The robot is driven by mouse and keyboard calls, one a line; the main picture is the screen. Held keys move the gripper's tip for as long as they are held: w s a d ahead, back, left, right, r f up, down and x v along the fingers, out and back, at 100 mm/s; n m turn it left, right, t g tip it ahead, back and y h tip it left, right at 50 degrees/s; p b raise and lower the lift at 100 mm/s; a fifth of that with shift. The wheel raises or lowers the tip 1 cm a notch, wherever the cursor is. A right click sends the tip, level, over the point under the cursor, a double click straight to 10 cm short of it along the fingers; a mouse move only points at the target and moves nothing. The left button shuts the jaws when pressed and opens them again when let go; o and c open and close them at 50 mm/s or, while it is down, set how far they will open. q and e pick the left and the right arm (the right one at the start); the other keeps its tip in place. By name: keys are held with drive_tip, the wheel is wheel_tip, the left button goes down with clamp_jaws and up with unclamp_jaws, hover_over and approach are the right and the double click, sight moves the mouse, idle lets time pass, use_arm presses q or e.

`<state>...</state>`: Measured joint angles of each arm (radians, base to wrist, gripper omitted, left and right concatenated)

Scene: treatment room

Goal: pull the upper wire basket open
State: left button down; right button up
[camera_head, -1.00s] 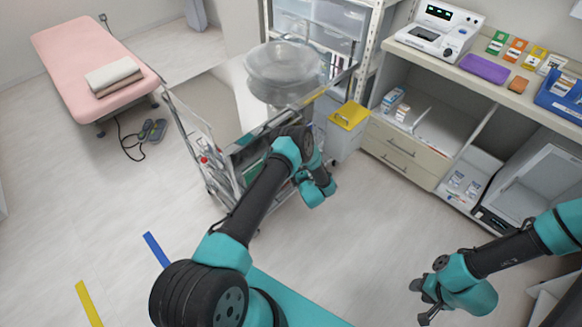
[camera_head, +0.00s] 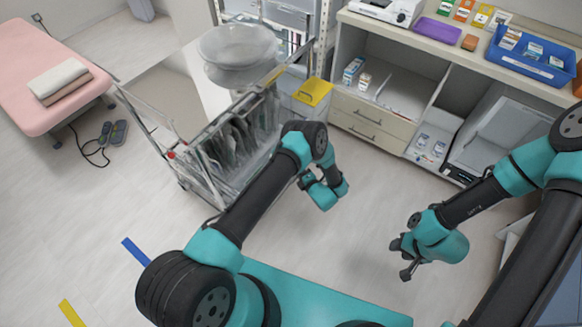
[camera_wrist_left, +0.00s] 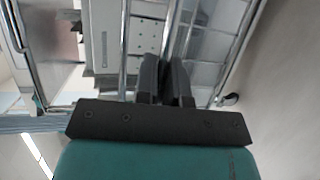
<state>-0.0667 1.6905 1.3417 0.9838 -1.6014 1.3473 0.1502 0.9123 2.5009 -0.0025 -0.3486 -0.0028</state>
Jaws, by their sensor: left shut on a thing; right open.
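The upper wire basket (camera_head: 205,178) is in the steel cart at the left-centre of the head view. It stands out from under the cart top, with dark clear-wrapped packets (camera_head: 240,132) showing inside. My left gripper (camera_head: 304,180) is at the basket's near side, its fingers partly hidden by the arm. In the left wrist view my left gripper (camera_wrist_left: 166,62) is shut on a metal bar that appears to be the basket's front. My right gripper (camera_head: 401,258) is open and empty above the floor at the right, away from the cart.
Clear round covers (camera_head: 238,55) stand on the cart top. A bin with a yellow lid (camera_head: 313,91) and a drawer cabinet (camera_head: 368,125) stand right of the cart. A pink bed (camera_head: 45,75) is at the far left. Floor before the cart is clear.

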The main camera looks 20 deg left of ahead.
use_arm(q)
drive_tip(key=shift+s+d, duration=0.2)
drive_tip(key=shift+d, duration=0.55)
drive_tip(key=shift+s+d, duration=0.15)
drive_tip(key=shift+d, duration=0.6)
drive_tip(key=c, duration=1.5)
unclamp_jaws()
drive_tip(key=shift+s+d, duration=0.1)
drive_tip(key=v, duration=1.7)
drive_tip(key=shift+d, duration=0.15)
